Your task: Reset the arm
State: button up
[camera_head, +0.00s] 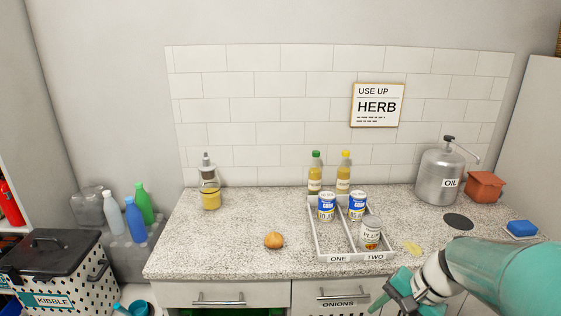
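My arm comes in from the lower right, and my gripper (383,302) is at the bottom edge of the view, in front of the counter by the drawer. It is teal and partly cut off or turned away, so how far its fingers are apart is unclear. No object shows in it. The speckled counter (220,250) lies beyond it. A grey two-lane tray (349,257) marked ONE and TWO stands on the counter, holding two blue-and-white cans (326,207) and a can labelled PLUM (369,234).
An onion (273,240) sits left of the tray. Two oil bottles (315,172) stand behind it. A metal oil can (439,176), terracotta pot (485,187) and blue sponge (522,228) are at the right. A KIBBLE bin (60,265) and several bottles (135,220) are left. The left counter is mostly clear.

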jog(key=s+a+r+n+t+h, duration=0.4)
jog(key=s+a+r+n+h, duration=0.1)
jog(key=s+a+r+n, duration=0.2)
notch_tip(320, 180, up, 3)
jog(key=s+n, duration=0.1)
jog(key=s, duration=0.1)
jog(key=shift+s+f, duration=0.2)
jog(key=shift+s, duration=0.2)
jog(key=shift+d, duration=0.2)
